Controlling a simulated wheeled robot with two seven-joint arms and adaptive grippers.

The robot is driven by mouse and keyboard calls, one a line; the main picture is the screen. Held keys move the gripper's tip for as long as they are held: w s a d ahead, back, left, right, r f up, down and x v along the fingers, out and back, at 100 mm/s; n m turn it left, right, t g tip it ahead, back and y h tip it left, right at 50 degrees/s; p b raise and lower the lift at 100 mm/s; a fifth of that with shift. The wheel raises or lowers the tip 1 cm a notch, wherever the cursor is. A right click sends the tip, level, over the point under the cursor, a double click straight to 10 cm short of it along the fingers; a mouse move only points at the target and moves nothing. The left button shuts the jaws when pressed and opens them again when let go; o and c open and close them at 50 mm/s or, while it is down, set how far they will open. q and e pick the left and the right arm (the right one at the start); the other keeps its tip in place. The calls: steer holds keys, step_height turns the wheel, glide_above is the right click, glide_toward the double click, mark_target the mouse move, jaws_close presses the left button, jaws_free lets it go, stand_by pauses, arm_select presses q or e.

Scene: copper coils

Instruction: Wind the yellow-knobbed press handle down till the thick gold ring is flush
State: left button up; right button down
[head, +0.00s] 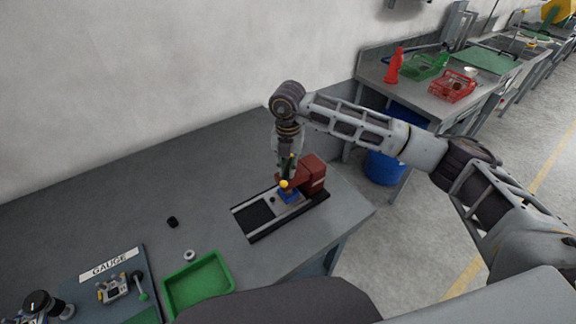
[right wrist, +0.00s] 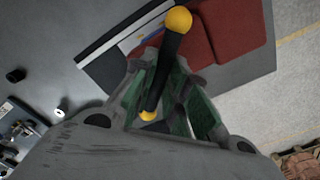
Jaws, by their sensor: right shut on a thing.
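The press has a red body (head: 314,172) and stands at the right end of a dark bed on the bench. Its black handle bar (right wrist: 166,62) has a yellow knob at each end; one knob (head: 284,184) shows in the head view. My right gripper (head: 285,162) points down over the press. In the right wrist view its green-padded fingers (right wrist: 152,100) are shut around the lower end of the handle, at the second yellow knob. A blue part (head: 289,197) sits under the press head. I cannot make out the thick gold ring.
A green tray (head: 198,284), a small pale ring (head: 189,255) and a small black piece (head: 172,222) lie left of the press. A gauge board (head: 112,263) is at the lower left. The bench's right edge is close to the press.

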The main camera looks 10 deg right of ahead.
steer(key=shift+m, duration=0.6)
steer(key=shift+f+m, duration=0.1)
steer(key=shift+m, duration=1)
steer(key=c, duration=1.4)
jaws_free()
steer(key=shift+c, duration=0.2)
steer(key=shift+r+p, duration=1.55)
steer(key=shift+r, duration=2)
steer(key=shift+d+f, duration=0.1)
